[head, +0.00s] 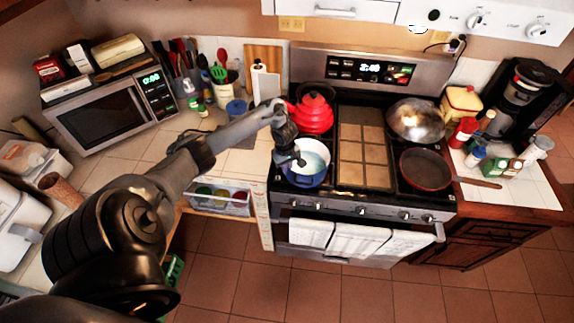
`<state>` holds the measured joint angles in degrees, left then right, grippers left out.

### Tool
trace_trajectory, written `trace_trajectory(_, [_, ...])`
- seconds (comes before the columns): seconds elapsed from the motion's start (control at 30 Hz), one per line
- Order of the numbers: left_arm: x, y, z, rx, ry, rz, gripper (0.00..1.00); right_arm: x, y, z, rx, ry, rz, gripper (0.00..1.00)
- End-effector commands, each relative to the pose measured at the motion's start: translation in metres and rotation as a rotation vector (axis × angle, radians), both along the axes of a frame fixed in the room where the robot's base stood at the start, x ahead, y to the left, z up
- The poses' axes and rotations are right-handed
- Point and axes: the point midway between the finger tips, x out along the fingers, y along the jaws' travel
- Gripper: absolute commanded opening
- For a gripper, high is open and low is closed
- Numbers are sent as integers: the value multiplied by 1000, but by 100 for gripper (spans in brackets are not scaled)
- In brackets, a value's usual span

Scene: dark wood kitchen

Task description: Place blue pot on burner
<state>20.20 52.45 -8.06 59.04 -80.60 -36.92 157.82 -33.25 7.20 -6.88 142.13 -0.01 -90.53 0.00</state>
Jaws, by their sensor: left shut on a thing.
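The blue pot (305,176) has a white inside and sits over the front left burner area of the stove (363,205). The burner beneath it is hidden. My left gripper (299,161) is at the pot's upper left rim and is shut on the pot; its fingertips are small and dark here. Whether the pot's base touches the grate is hard to tell. My right gripper is not in view.
A red kettle (314,112) stands just behind the pot. A griddle (364,150) fills the stove's middle. A frying pan (425,169) and a metal wok (415,119) stand on the right. A blue cup (236,110) is on the left counter.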

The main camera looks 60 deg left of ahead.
Motion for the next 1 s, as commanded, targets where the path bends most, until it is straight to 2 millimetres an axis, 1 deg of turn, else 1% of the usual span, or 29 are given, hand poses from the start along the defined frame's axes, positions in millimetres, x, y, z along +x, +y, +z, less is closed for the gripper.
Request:
trace_trajectory(0.13, [2, 1, -9, 1, -6, 1, 0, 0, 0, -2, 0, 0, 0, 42])
trace_trajectory(0.5, [2, 1, -10, 1, -6, 2, 0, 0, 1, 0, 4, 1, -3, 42])
trace_trajectory(0.53, [0, 0, -13, 0, -1, 1, 9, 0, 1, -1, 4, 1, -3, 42])
trace_trajectory(0.6, [0, 0, -13, 1, -1, 1, 20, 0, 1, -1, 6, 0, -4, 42])
trace_trajectory(0.7, [0, 0, -13, 1, -1, 1, 33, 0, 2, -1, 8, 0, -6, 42])
trace_trajectory(1.0, [0, 0, -12, 1, -1, 0, 33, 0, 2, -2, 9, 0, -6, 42])
